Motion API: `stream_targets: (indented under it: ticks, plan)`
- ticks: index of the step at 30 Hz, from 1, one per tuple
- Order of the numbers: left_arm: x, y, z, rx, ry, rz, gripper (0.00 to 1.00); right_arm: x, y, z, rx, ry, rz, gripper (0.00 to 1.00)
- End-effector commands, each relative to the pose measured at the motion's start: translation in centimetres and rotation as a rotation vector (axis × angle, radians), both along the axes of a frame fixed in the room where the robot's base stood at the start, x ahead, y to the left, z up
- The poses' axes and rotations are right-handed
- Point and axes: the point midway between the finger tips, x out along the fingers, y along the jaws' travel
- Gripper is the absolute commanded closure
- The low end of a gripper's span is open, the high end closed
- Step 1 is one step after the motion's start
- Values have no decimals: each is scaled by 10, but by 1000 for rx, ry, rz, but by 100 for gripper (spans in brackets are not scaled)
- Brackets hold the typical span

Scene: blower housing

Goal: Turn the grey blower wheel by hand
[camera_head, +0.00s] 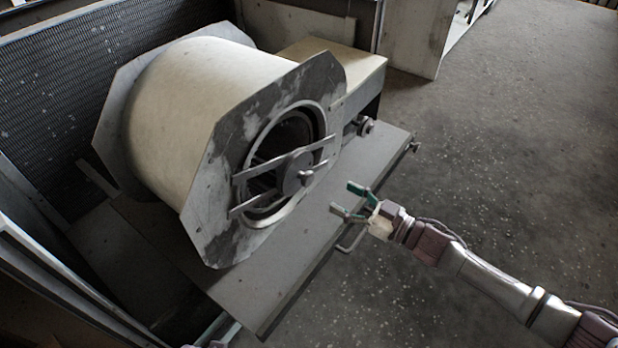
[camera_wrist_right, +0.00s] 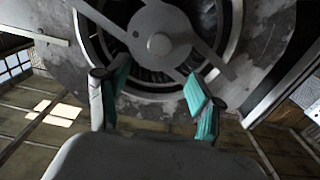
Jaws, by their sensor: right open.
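The blower housing (camera_head: 190,95) is a cream drum between grey octagonal plates. The grey blower wheel (camera_head: 261,183) sits inside the round opening of the front plate, dark and partly hidden behind a bracket with a hub (camera_head: 297,172). In the right wrist view the wheel's finned rim (camera_wrist_right: 150,77) shows behind the bracket arms and hub (camera_wrist_right: 160,44). My right gripper (camera_head: 343,198) is open and empty, with green fingertips, to the right of the opening and apart from it. In the wrist view its fingertips (camera_wrist_right: 158,80) point toward the opening.
A grey shelf (camera_head: 262,290) runs under the housing, with a bent handle (camera_head: 352,238) at its edge. A knob (camera_head: 365,126) sits right of the front plate. A dark finned panel (camera_head: 60,90) stands behind. The speckled floor at right is clear.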

Motion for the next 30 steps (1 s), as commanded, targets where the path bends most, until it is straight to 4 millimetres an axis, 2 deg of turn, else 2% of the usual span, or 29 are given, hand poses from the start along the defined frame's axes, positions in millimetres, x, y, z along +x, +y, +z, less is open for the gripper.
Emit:
stream_targets:
  ticks: [1, 9, 15, 21, 29, 30]
  plan:
    - [2, 0, 3, -1, -4, 0, 57, 7, 11, 1, 3, -5, 2, 34]
    - [8, -1, 27, -2, -19, 3, 57, 42, 57, -1, 0, -3, -1, 34]
    - [11, -1, 45, -2, -26, 4, 57, 59, 80, -1, 1, -1, -2, 34]
    - [11, -1, 53, -3, -29, 5, 57, 66, 89, -1, -1, 0, -3, 34]
    - [11, -1, 54, -3, -30, 5, 57, 66, 90, 0, -1, 0, -3, 34]
    - [11, -1, 54, -3, -30, 5, 57, 66, 90, 0, -1, 0, -3, 40]
